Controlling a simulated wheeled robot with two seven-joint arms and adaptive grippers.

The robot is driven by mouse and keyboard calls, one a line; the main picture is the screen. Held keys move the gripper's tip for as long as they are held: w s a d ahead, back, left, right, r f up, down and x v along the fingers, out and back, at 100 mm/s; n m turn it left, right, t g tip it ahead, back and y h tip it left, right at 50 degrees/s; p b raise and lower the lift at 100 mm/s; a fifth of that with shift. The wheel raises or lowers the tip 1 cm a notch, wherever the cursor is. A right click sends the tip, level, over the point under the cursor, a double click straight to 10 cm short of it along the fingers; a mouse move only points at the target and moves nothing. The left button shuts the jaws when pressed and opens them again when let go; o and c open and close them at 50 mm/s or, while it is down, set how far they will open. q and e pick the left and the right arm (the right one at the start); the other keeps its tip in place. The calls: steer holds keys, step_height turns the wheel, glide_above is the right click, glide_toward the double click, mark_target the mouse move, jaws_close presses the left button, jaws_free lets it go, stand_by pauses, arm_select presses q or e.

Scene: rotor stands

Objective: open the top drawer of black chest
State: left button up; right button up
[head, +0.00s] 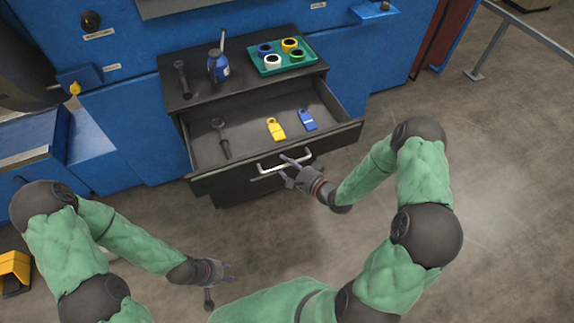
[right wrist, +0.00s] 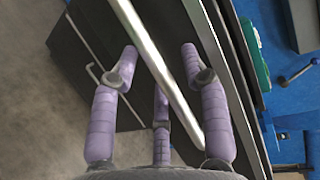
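The black chest (head: 180,104) stands against a blue machine, its top drawer (head: 205,155) pulled well out and its inside showing. A light metal bar handle (head: 272,169) runs across the drawer front. My right gripper (head: 293,172) is at the handle, its fingers spread to either side of it; in the right wrist view the bar (right wrist: 150,55) passes between the purple fingers (right wrist: 158,75), which are not closed on it. Whether they touch it I cannot tell. My left gripper (head: 226,272) is low in front of the chest, empty, fingers extended.
Inside the drawer lie a dark tool (head: 221,138), a yellow tag (head: 275,129) and a blue tag (head: 307,120). On the chest top are a green tray (head: 262,72) of rings, a blue bottle (head: 218,68) and another dark tool (head: 182,80). The floor to the right is free.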

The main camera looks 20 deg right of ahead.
steer(key=v, duration=1.2)
stand_by(0.6)
steer(key=s+a+f+n+g+h, duration=0.1)
steer(key=a+f+n+g+h, duration=0.1)
steer(key=a+f+n+g, duration=0.75)
steer(key=s+a+f+n+g, duration=0.2)
steer(key=s+a+f+g, duration=0.2)
steer(key=s, duration=0.8)
step_height(320, 180, down, 4)
steer(key=a, duration=0.2)
steer(key=shift+a+h, duration=0.3)
